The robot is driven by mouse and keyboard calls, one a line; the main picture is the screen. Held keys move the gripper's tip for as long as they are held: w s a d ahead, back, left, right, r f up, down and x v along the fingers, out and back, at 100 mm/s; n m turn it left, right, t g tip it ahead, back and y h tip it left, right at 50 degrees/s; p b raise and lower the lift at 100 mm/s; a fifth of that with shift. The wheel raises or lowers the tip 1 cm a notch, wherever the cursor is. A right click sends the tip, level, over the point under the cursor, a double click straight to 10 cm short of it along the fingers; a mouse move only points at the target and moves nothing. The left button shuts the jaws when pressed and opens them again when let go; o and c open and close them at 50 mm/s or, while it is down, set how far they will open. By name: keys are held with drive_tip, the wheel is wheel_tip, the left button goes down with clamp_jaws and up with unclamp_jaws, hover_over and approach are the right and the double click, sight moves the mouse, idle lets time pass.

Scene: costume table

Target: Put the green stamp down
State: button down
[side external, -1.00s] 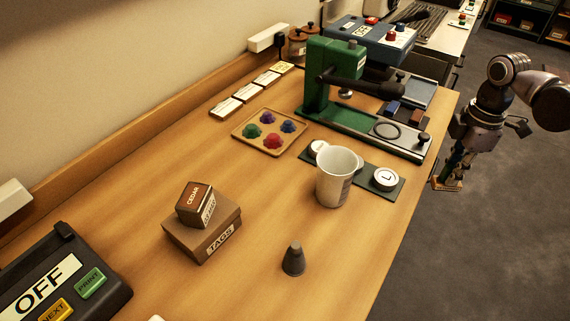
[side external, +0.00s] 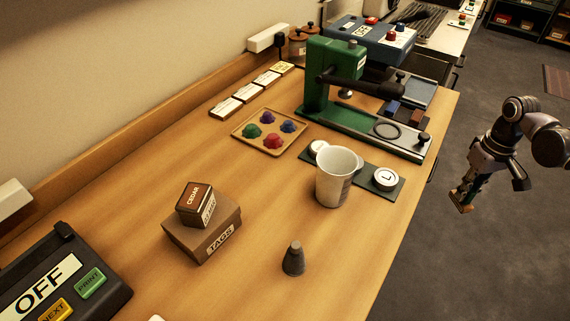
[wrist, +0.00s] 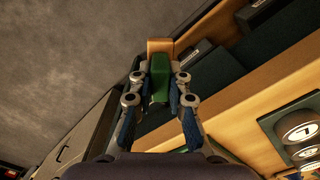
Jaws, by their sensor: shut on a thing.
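My gripper (side external: 466,192) is off the right edge of the table, above the floor, in the side external view. It is shut on the green stamp, whose tan end (side external: 461,203) shows below the fingers. In the wrist view, the green stamp (wrist: 159,78) sits between the two fingers (wrist: 158,100), with a tan block (wrist: 160,46) at its far end. The stamp is clear of the table. Most of its handle is hidden by the fingers in the side external view.
A green press (side external: 333,85) stands at the back right of the table. A white mug (side external: 334,185), a dark cone (side external: 293,260), a tags box (side external: 203,240) and a tray of coloured pieces (side external: 248,144) stand nearer.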

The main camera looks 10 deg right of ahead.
drive_tip(key=a, duration=0.3)
drive_tip(key=shift+r, duration=0.1)
idle(0.3)
